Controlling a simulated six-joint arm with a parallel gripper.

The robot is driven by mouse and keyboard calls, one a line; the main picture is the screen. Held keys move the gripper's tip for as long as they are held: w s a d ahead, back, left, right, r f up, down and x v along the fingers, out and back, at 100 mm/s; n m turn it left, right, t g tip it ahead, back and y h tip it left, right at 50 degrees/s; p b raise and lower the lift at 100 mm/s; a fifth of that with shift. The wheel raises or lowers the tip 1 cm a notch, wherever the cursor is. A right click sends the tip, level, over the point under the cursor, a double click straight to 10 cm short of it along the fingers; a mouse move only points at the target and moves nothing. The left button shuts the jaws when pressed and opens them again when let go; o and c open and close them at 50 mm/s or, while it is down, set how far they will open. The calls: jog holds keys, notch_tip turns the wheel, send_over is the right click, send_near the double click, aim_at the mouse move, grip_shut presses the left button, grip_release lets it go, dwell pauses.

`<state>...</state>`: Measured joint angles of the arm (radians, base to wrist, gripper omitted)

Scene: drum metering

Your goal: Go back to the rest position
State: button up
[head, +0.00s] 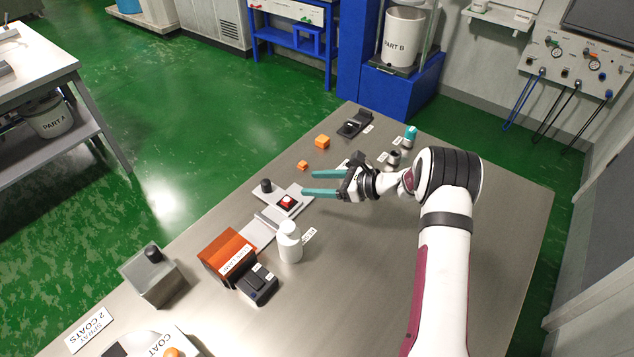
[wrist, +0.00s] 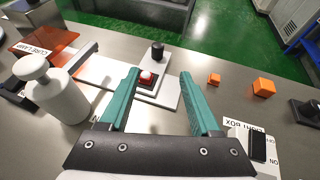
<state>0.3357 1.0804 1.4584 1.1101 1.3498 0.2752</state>
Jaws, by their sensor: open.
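My gripper (head: 320,183) is open and empty, held above the steel table (head: 370,265), with its two teal fingers pointing left in the head view. In the wrist view the gripper (wrist: 160,88) has its fingers spread, with nothing between them.
A white bottle (head: 290,243), an orange cure lamp (head: 228,256) and a grey box (head: 152,275) stand left of the arm. Two orange cubes (head: 322,142) and a black device (head: 354,124) lie farther back. The table's right part is clear.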

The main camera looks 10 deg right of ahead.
dwell(0.3)
jog(key=s+a+r+n+g+h, duration=0.1)
jog(key=s+a+r+n+g, duration=0.2)
jog(key=s+r+n, duration=0.35)
jog(key=s+a+r+n+g+h, duration=0.1)
jog(key=s+a+r+n+g, duration=0.25)
jog(key=s+r, duration=0.5)
jog(key=s+d+n+h, duration=0.3)
jog(key=s+n+h, duration=0.1)
jog(key=s, duration=0.9)
jog(key=s+d+n+h, duration=0.2)
jog(key=s+n+h, duration=0.1)
jog(key=s, duration=1)
jog(key=shift+s+d+f+n+h, duration=0.15)
jog(key=shift+d+f+n+h, duration=0.25)
jog(key=shift+n, duration=0.3)
